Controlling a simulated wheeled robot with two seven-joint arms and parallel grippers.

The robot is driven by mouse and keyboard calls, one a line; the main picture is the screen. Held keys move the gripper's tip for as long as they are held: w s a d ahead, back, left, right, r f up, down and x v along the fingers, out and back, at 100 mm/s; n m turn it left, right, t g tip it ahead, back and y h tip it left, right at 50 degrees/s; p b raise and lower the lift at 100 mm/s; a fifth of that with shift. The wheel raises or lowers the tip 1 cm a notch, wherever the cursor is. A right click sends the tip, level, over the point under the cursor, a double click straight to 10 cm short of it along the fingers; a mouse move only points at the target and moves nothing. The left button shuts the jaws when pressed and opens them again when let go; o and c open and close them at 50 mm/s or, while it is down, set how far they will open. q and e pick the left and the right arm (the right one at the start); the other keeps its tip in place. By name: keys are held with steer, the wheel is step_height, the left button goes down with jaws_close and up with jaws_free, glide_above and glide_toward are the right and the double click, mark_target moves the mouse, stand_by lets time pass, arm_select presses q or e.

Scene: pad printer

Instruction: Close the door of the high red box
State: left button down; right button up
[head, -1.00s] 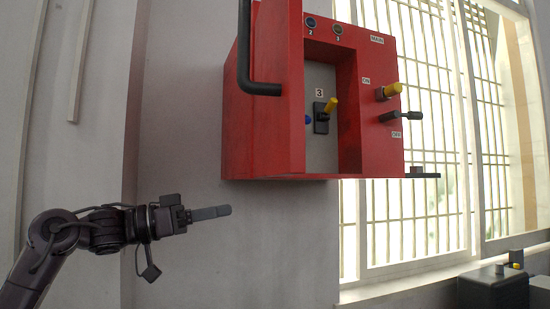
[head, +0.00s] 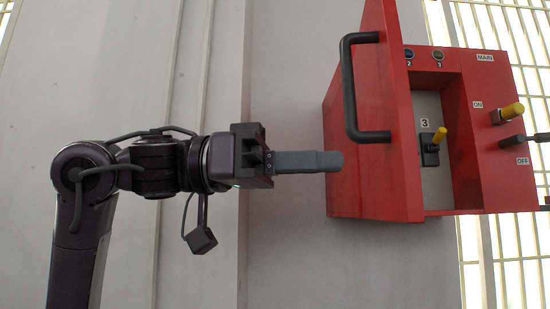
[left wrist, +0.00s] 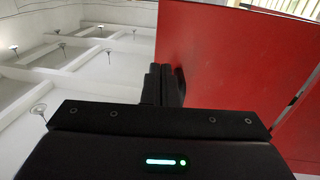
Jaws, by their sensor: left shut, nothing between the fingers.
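The high red box (head: 485,130) is on the wall at the right of the head view. Its red door (head: 400,185) stands open on the left side, with a black bar handle (head: 352,95) on it. Inside the box is a yellow-tipped switch (head: 437,138) marked 3. My left gripper (head: 335,161) is shut and empty. Its fingertips are at the door's lower left, below the handle; I cannot tell whether they touch it. In the left wrist view a large red panel (left wrist: 225,60) fills the right side, just beyond the fingers (left wrist: 162,84). My right gripper is not in view.
A barred window (head: 500,255) lies behind at the right. The pale wall (head: 290,60) left of the box is clear.

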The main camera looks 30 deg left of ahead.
mark_target(399, 160)
arm_select(q)
steer(key=p+x, duration=0.1)
steer(key=x, duration=0.5)
steer(key=shift+w, duration=0.15)
